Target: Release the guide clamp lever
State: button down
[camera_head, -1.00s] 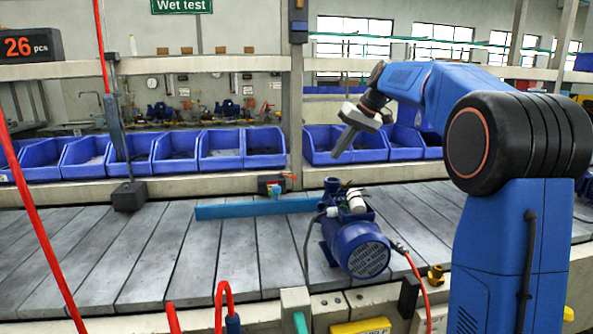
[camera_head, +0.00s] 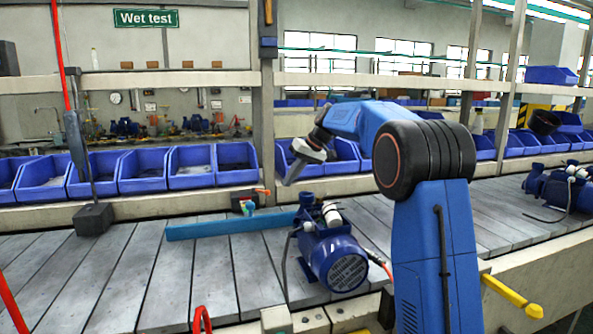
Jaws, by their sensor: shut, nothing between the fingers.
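A blue guide bar (camera_head: 215,229) lies across the grey slatted conveyor. Behind it, at the conveyor's far edge, is a small dark clamp block (camera_head: 243,201) with an orange lever (camera_head: 263,191); the lever is small in view, and its exact setting is hard to tell. My gripper (camera_head: 292,178) is shut and empty, pointing down and left in front of the blue bins. In the picture it is above and to the right of the lever, apart from it.
A blue pump (camera_head: 331,251) with a red cable sits on the conveyor, right of the guide bar. A dark block (camera_head: 94,219) hangs at the left. A yellow handle (camera_head: 513,295) juts from the front edge at right. Another pump (camera_head: 562,190) stands farther right.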

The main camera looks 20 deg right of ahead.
aim_at(261, 191)
jog(key=shift+s+a+f, duration=0.1)
jog(key=shift+a+f, duration=0.15)
jog(key=shift+a, duration=0.45)
jog(key=shift+a+f, duration=0.3)
jog(key=shift+a, duration=0.45)
jog(key=shift+s+a+f, duration=0.1)
jog(key=shift+a+f, duration=0.15)
jog(key=shift+a, duration=0.45)
jog(key=shift+s+a+m, duration=0.25)
jog(key=shift+s+m, duration=0.1)
jog(key=shift+m, duration=0.25)
jog(key=shift+s+a+m+t+h, duration=0.4)
jog(key=shift+s+a+m, duration=0.15)
jog(key=shift+a+m, duration=0.3)
jog(key=shift+s+a+m+t+h, duration=0.4)
jog(key=shift+s+a+m, duration=0.1)
jog(key=shift+a+m, duration=0.3)
jog(key=shift+s+a+m+t+h, duration=0.35)
jog(key=shift+s+a+m, duration=0.2)
jog(key=shift+a+m, duration=0.25)
jog(key=shift+a, duration=0.15)
jog(key=shift+w, duration=0.1)
